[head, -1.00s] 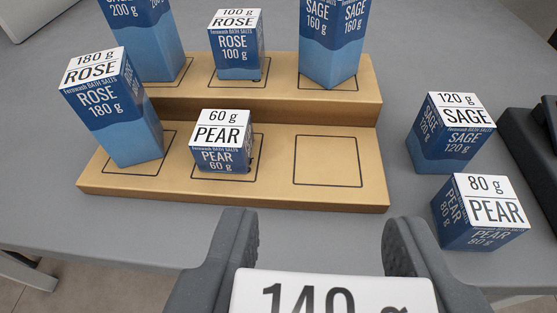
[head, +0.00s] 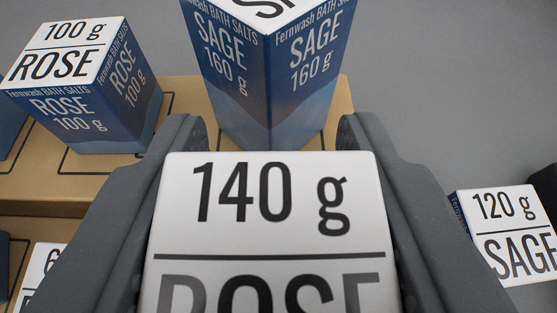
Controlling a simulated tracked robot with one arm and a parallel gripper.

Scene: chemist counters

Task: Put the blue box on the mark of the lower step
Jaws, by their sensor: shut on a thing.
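My gripper (head: 268,140) is shut on a box with a white top (head: 268,230) marked 140 g ROSE. Its sides are hidden below the top. The held box is in front of the tall blue SAGE 160 g box (head: 270,80), which stands on the upper step (head: 30,175) of the tan stand. I cannot tell whether the two touch. Only a sliver of the lower step (head: 22,243) shows at the left. Its empty mark is out of sight, behind the held box and gripper or below the view.
The ROSE 100 g box (head: 85,85) stands on the upper step at left. Part of the 60 g box (head: 45,270) shows at lower left. The SAGE 120 g box (head: 505,235) is on the grey counter at right. Grey counter (head: 440,90) is clear at upper right.

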